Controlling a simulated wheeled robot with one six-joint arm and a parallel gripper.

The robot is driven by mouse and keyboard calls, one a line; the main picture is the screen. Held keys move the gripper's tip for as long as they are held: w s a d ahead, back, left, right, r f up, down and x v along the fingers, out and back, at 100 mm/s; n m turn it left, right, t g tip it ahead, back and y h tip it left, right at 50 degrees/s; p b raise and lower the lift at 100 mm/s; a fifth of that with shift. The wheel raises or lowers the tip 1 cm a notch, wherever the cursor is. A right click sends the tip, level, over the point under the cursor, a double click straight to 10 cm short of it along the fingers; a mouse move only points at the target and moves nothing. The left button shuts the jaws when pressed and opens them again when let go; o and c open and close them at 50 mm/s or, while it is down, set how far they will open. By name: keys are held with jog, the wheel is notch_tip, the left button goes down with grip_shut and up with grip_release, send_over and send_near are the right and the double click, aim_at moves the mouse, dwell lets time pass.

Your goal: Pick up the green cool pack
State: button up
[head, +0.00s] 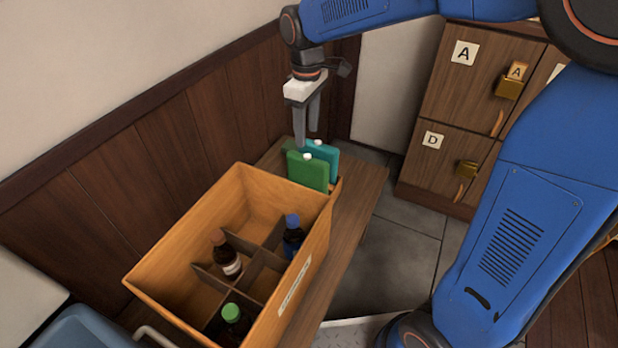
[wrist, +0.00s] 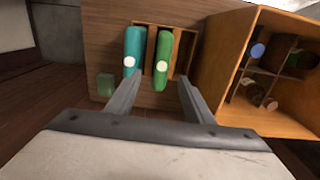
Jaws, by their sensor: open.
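The green cool pack (head: 308,171) stands upright with a white cap, behind the wooden crate in the head view. It also shows in the wrist view (wrist: 164,58), standing in a slot of a small wooden rack (wrist: 183,62). A teal cool pack (head: 321,155) stands beside it, and it is left of the green one in the wrist view (wrist: 134,48). My gripper (head: 307,137) is open and empty above the packs. In the wrist view its fingers (wrist: 160,84) point toward the packs, with the green one between the finger lines.
A divided wooden crate (head: 255,187) with several bottles stands close to the packs, on the same bench (head: 362,188). A small green block (wrist: 105,85) lies left of the rack. Wooden lockers (head: 447,110) stand at the right, and a panelled wall (head: 170,130) is at the left.

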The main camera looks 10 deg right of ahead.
aim_at(308, 156)
notch_tip(308, 156, down, 11)
jog(key=shift+r, duration=0.2)
jog(key=shift+s+f, duration=0.15)
jog(key=shift+f, duration=1.25)
jog(key=shift+s+f, duration=0.1)
jog(key=shift+f, duration=1.25)
grip_shut()
